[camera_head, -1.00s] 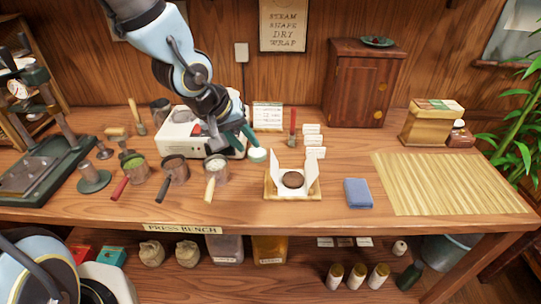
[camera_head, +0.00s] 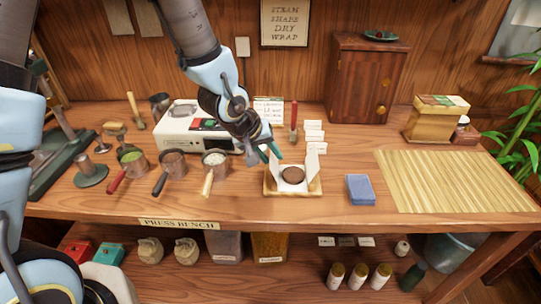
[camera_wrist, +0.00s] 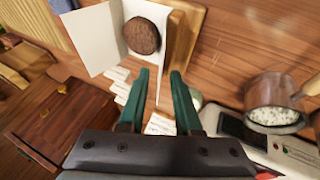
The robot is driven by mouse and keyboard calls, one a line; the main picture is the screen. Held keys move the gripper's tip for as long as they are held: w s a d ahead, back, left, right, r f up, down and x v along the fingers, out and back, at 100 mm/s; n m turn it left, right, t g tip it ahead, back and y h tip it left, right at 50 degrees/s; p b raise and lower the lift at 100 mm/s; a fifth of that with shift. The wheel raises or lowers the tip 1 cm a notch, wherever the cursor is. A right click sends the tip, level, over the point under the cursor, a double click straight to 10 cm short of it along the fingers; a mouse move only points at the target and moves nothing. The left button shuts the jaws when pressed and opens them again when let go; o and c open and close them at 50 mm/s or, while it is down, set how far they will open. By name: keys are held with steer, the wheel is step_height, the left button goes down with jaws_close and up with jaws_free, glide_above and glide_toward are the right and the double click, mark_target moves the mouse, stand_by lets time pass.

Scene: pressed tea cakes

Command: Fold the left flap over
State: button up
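A dark round tea cake (camera_head: 292,175) lies on white wrapping paper on a small wooden board (camera_head: 293,194). The paper's right flap (camera_head: 313,166) stands up. The left flap (camera_head: 272,172) also stands up, beside my gripper (camera_head: 270,153). In the wrist view the cake (camera_wrist: 142,36) shows at the top on the paper (camera_wrist: 93,38). My gripper (camera_wrist: 160,72) is open there, its green fingers apart. A thin edge of the paper shows between the fingers; contact cannot be told.
A blue cloth block (camera_head: 360,189) lies right of the board, then a bamboo mat (camera_head: 445,182). Handled cups, one with white grains (camera_head: 215,166), stand to the left. A white device (camera_head: 195,130) and small cards (camera_head: 314,136) are behind. The bench front is clear.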

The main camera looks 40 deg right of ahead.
steer(key=shift+d+f, duration=0.1)
steer(key=shift+f, duration=0.05)
jaws_close()
stand_by(1.4)
